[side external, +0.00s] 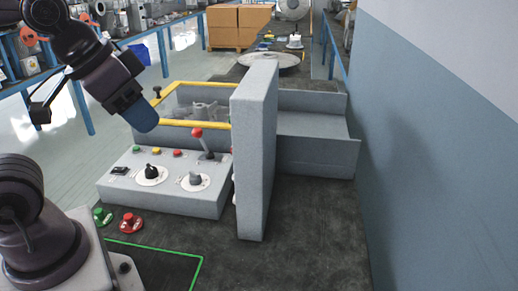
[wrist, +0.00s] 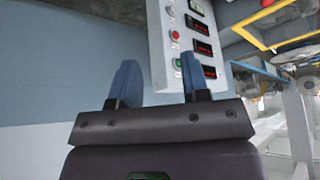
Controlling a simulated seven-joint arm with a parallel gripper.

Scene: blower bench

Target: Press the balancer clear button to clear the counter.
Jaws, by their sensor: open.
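In the wrist view a grey upright panel (wrist: 191,14) carries several dark displays with red digits and a column of round buttons: a white one (wrist: 170,11), a red one (wrist: 174,34) and a green one (wrist: 178,62). The labels are too small to read, so I cannot tell which is the balancer clear button. My gripper (wrist: 158,60) has two blue fingers, spread apart and empty, with the panel beyond them. In the side view my gripper (side external: 141,115) is above the sloped control box; the tall grey panel (side external: 256,150) stands to its right, its display face hidden.
The sloped control box (side external: 120,192) carries green, yellow and red buttons, two knobs and a red-topped lever (side external: 198,133). A yellow-framed enclosure (side external: 190,83) stands behind it. Green (side external: 102,216) and red (side external: 130,222) buttons sit at the front left. A wall (side external: 430,160) bounds the right.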

